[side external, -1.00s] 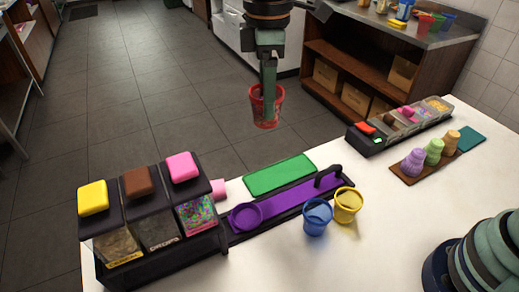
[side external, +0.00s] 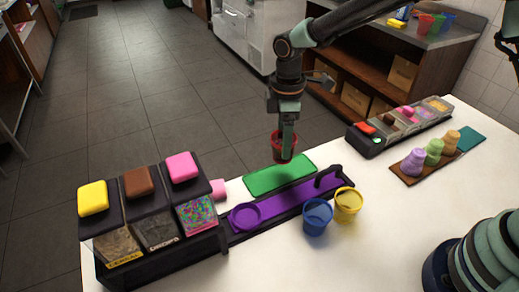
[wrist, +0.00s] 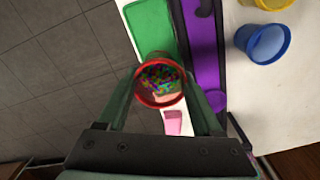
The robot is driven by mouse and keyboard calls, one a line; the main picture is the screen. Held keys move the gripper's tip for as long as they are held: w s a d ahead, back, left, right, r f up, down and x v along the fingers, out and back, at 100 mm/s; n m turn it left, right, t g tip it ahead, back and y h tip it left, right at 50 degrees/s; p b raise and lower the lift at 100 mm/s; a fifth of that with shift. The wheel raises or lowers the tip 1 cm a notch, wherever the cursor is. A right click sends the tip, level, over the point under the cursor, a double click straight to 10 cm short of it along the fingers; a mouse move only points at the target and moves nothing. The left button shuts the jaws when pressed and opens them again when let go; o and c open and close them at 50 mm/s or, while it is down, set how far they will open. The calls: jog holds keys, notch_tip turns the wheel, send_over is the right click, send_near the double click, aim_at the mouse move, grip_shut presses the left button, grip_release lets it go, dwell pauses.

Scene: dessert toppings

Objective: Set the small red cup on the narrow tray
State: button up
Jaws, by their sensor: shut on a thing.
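A small red cup (side external: 275,147) is held between the fingers of my gripper (side external: 286,145), in the air near the green pad. In the wrist view the red cup (wrist: 142,98) has multicoloured bits inside, and my gripper (wrist: 160,88) has a finger on each side of it. The long narrow tray (side external: 290,198) is purple with a dark frame and a black handle, and lies on the white counter in front of the pad. The tray (wrist: 205,70) is right of the cup in the wrist view.
A green pad (side external: 280,174) lies behind the tray. A purple round piece (side external: 245,216) is at the tray's left end. Blue (side external: 317,217) and yellow (side external: 347,206) cups stand in front. Topping dispensers (side external: 150,215) stand left; a topping box (side external: 400,125) and cones (side external: 433,151) are right.

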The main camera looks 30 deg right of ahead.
jog(key=shift+f, duration=2.65)
jog(key=o, duration=1.5)
jog(key=shift+f, duration=0.15)
notch_tip(320, 180, up, 12)
jog(key=shift+s+d+r+m+t, duration=0.95)
jog(key=shift+s+d+r+m, duration=0.6)
jog(key=shift+s+d+m, duration=1)
jog(key=shift+s+d+r+m+t, duration=1)
jog(key=shift+s+d+r+m, duration=0.85)
jog(key=shift+d, duration=1.05)
jog(key=shift+s+d+r+m+t, duration=0.95)
jog(key=shift+s+d+r+m, duration=0.35)
jog(key=shift+s+d+m, duration=1.3)
